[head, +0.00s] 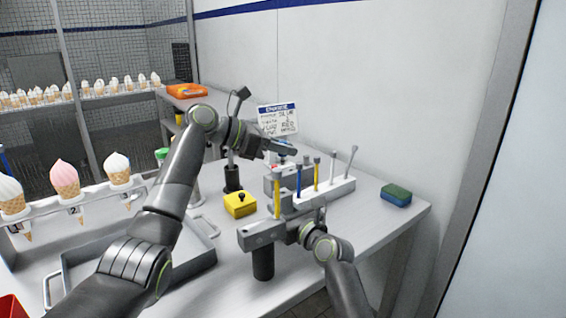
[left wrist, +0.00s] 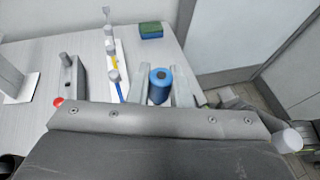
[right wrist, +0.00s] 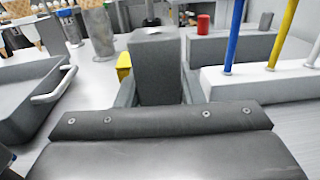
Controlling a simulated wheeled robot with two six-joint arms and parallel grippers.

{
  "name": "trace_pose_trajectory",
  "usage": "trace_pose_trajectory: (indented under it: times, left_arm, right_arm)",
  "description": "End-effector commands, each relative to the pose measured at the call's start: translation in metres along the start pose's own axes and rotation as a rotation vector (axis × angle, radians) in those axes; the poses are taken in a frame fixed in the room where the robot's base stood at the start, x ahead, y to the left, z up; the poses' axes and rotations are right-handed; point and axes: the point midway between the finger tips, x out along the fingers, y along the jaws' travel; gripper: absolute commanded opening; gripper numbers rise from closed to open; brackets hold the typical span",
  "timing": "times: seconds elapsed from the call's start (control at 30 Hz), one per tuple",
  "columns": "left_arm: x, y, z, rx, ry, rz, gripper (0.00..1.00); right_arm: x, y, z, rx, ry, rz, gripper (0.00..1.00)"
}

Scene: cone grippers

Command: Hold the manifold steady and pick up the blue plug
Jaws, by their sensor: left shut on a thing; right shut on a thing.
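The blue plug (left wrist: 160,84) sits between the fingers of my left gripper (left wrist: 162,92) in the left wrist view. That gripper is shut on it. In the head view my left gripper (head: 285,148) is above the back of the table, near the sign, and the plug there is mostly hidden. The grey manifold (right wrist: 155,68) stands between the fingers of my right gripper (right wrist: 158,88), which is shut on it. In the head view the manifold's grey block (head: 258,236) is at the table's front, with my right gripper (head: 299,230) at its right side.
A white rack (head: 330,193) holds several upright coloured rods close to both grippers. A yellow box (head: 240,204), a grey tray (head: 185,250) and a green-blue sponge (head: 396,194) are on the table. A red plug (right wrist: 203,24) stands behind. Cones in a holder stand at left.

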Motion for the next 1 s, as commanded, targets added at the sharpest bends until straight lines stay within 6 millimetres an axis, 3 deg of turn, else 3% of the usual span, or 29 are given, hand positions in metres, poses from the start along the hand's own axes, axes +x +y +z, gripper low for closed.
trace_pose_trajectory:
  times: [0.27,0.3,0.47,0.77,1.0]
  left_arm:
    - [-0.001,0.000,0.002,-0.001,0.000,0.000,0.00]
    - [-0.001,0.000,0.002,-0.001,0.000,0.000,0.00]
    - [-0.001,0.000,0.002,-0.001,0.000,0.000,0.00]
    - [-0.001,0.000,0.002,-0.001,0.000,0.000,0.00]
    - [-0.001,0.000,0.002,-0.001,0.000,0.000,0.00]
  right_arm:
    - [0.000,0.000,0.000,0.000,0.001,0.000,0.06]
    - [0.000,0.000,0.000,0.000,0.001,0.000,0.40]
    - [0.000,0.000,0.000,0.000,0.001,0.000,0.60]
    - [-0.001,0.000,0.000,0.000,0.000,0.000,0.60]
    - [-0.021,-0.001,-0.001,0.001,0.000,-0.001,0.60]
